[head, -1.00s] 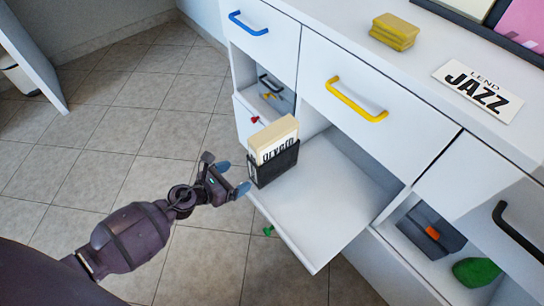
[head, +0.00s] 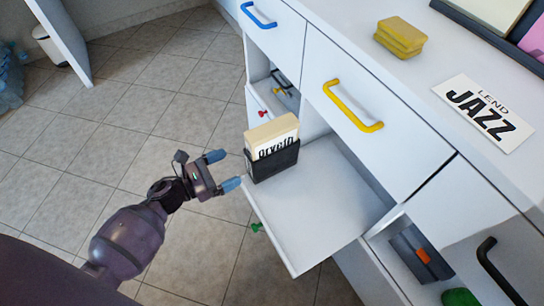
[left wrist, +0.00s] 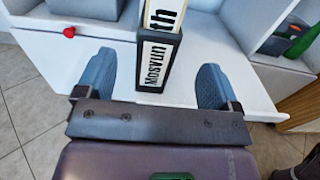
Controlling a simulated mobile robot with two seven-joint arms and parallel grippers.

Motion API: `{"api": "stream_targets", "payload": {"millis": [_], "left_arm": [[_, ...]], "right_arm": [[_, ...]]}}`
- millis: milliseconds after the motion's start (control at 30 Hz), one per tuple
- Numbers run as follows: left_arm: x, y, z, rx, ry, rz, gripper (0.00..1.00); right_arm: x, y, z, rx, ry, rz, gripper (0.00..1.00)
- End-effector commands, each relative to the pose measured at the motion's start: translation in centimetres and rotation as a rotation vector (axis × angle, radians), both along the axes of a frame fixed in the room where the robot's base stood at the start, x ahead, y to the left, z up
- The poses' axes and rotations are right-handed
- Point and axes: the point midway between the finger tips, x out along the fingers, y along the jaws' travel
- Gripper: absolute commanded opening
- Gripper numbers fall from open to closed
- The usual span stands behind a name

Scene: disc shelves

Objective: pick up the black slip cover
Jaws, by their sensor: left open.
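The black slip cover (head: 275,163) stands upright at the left end of a pulled-out white shelf board (head: 325,205). A cream block with black lettering (head: 271,135) sits in it and sticks out of its top. My left gripper (head: 226,170) is open and empty, just left of the cover, its blue fingers pointing at it. In the left wrist view the cover (left wrist: 158,60) shows between the open fingers (left wrist: 155,82), ahead of them, with lettering on its narrow face. I see no contact. My right gripper is not in view.
Yellow blocks (head: 400,37) and a "LEND JAZZ" card (head: 483,112) lie on the white cabinet top. Drawers with a yellow handle (head: 350,108) and a blue handle (head: 258,15) are above the board. A dark box with an orange part (head: 420,255) sits in the lower right compartment.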

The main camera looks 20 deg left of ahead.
Motion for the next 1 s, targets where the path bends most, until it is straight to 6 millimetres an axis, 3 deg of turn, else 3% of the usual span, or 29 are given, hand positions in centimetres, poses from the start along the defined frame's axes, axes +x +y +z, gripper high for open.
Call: {"api": "stream_targets", "payload": {"millis": [300, 1000], "left_arm": [[3.4, -2.7, -0.1, -0.001, 0.001, -0.001, 0.87], [8.1, -6.4, 0.2, 0.000, 0.002, -0.001, 0.87]], "right_arm": [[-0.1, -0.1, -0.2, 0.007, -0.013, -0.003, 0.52], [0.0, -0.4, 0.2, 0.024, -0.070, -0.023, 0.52]]}}
